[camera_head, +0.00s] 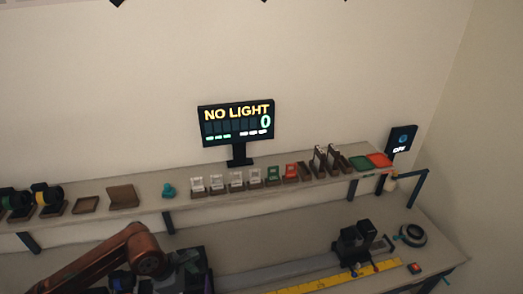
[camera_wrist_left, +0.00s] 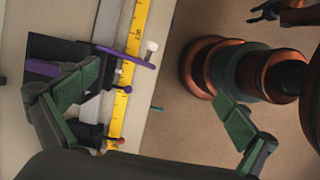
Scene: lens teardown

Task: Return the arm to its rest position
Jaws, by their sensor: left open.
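My left arm shows as a copper link at the lower left of the head view; its gripper there is hard to pick out among dark parts near the bottom edge. In the left wrist view my left gripper (camera_wrist_left: 155,90) is open, its green-padded fingers wide apart with nothing held between them. Beyond the fingers lie a yellow ruler (camera_wrist_left: 132,60) and a dark mount with purple parts (camera_wrist_left: 60,52). The left finger overlaps the mount in the picture; I cannot tell whether they touch. A small dark claw shape at the top right may be my right gripper (camera_wrist_left: 266,12), too small to read.
A shelf (camera_head: 300,192) holds several small stands and trays. A monitor (camera_head: 237,122) reads NO LIGHT and 0; a small screen (camera_head: 401,140) reads OFF. On the bench are a black device (camera_head: 357,243), a yellow ruler (camera_head: 340,281) and a round dark part (camera_head: 412,235).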

